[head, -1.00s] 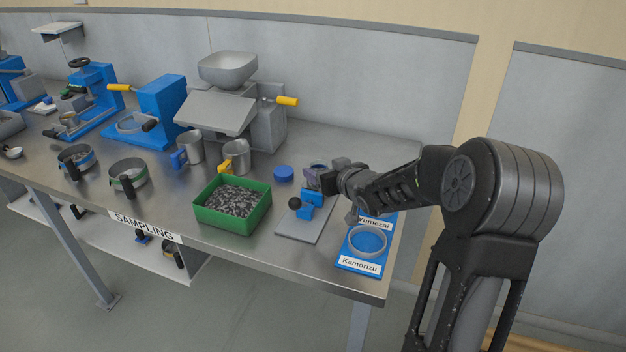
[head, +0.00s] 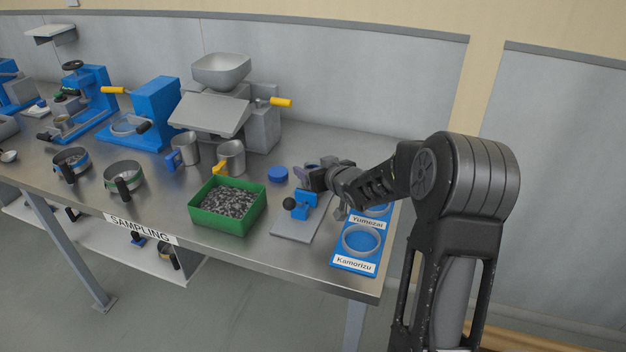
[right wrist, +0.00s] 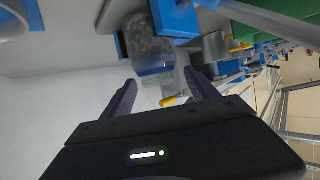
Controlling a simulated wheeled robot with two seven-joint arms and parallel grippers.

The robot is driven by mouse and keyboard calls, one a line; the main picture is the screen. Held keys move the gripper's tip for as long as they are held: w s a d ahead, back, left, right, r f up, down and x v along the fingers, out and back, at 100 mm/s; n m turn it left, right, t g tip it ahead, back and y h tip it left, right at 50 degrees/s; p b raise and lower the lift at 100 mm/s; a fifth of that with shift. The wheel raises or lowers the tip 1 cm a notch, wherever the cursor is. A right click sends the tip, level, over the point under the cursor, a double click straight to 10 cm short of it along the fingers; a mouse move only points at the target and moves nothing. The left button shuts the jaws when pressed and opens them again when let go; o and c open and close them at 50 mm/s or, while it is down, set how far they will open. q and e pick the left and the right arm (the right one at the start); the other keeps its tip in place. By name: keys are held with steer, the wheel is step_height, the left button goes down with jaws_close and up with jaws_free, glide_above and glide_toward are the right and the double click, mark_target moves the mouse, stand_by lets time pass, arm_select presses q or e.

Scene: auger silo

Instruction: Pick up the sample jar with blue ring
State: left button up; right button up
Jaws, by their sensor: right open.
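The sample jar is clear, with a blue ring (right wrist: 155,69) near its end, and shows in the right wrist view just ahead of my fingertips. In the head view it is mostly hidden behind my right gripper (head: 306,176), at the back of the press stand. In the right wrist view my right gripper (right wrist: 160,92) is open, its two purple-grey fingers apart with the jar's ringed end in line with the gap between them. I cannot tell whether the fingers touch it. My left gripper is out of view.
A blue clamp (head: 304,204) with a black knob stands on a grey plate (head: 292,228) close by. A blue cap (head: 278,174) and a green tray (head: 206,220) of gravel lie left. A blue labelled board (head: 347,264) with rings lies right.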

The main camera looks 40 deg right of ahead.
steer(key=shift+p+x, duration=0.7)
steer(key=shift+x, duration=1.6)
steer(key=shift+d, duration=0.15)
steer(key=shift+s+f, duration=0.15)
steer(key=shift+f, duration=0.05)
jaws_close()
